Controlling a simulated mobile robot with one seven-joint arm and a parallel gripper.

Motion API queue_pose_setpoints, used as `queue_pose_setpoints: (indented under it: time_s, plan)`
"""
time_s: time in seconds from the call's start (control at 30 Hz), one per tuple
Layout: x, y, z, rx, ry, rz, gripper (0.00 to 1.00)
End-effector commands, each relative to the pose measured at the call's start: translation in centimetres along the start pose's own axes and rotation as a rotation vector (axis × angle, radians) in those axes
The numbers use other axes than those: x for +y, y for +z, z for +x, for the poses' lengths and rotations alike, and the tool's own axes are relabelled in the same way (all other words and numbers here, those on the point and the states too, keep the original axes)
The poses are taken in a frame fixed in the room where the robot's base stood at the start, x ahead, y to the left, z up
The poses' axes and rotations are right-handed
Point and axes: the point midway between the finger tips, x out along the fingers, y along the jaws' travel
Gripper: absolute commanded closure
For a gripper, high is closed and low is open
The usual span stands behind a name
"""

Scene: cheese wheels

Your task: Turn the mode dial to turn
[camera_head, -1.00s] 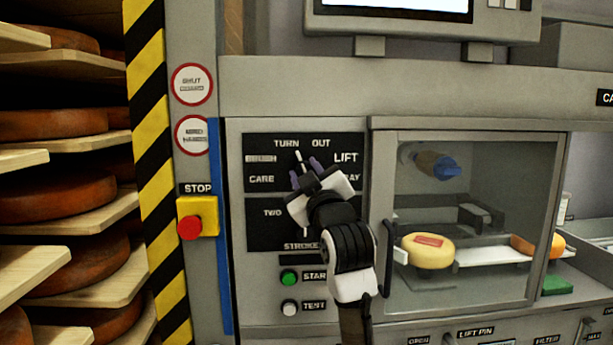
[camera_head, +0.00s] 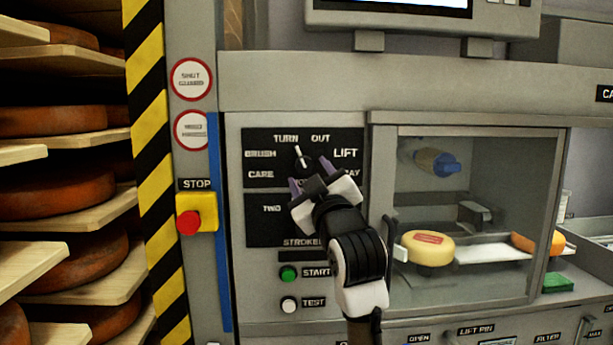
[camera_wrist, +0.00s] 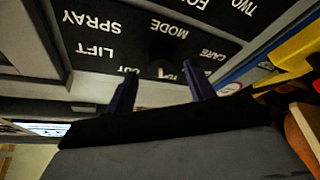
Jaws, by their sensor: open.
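The mode dial (camera_head: 298,153) sits on the black upper label panel, and its white pointer points up, slightly left, between TURN and OUT and nearer TURN. My gripper (camera_head: 309,174) is open in front of the dial's lower part, its two purple fingers spread apart. It hides the lower part of the dial and some lettering. In the wrist view the labels appear upside down, and the dark dial (camera_wrist: 165,48) shows dimly beyond and between my open fingers (camera_wrist: 162,92). I see no finger clearly touching the dial.
The red stop button (camera_head: 188,222) is to the left, with the green START button (camera_head: 288,273) and white TEST button (camera_head: 289,304) below. A glazed chamber with a door handle (camera_head: 390,255) and a cheese wheel (camera_head: 427,247) is close on the right. Shelves (camera_head: 70,210) stand at far left.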

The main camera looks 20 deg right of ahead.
Motion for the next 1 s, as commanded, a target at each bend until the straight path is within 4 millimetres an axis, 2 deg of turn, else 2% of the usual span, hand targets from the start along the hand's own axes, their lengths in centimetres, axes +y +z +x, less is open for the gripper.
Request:
queue_pose_setpoints:
  time_s: [0.03, 0.2, 0.43, 0.63, 1.0]
  plan:
    - [-0.2, 0.4, -1.5, 0.002, 0.004, -0.002, 0.46]
    - [-0.2, 0.3, -5.5, 0.001, 0.003, -0.003, 0.46]
    - [-0.1, 0.2, -9.3, 0.001, 0.001, -0.002, 0.46]
    - [0.0, 0.1, -10.4, 0.0, 0.001, -0.001, 0.46]
    - [0.0, 0.0, -10.4, 0.0, 0.0, -0.001, 0.46]
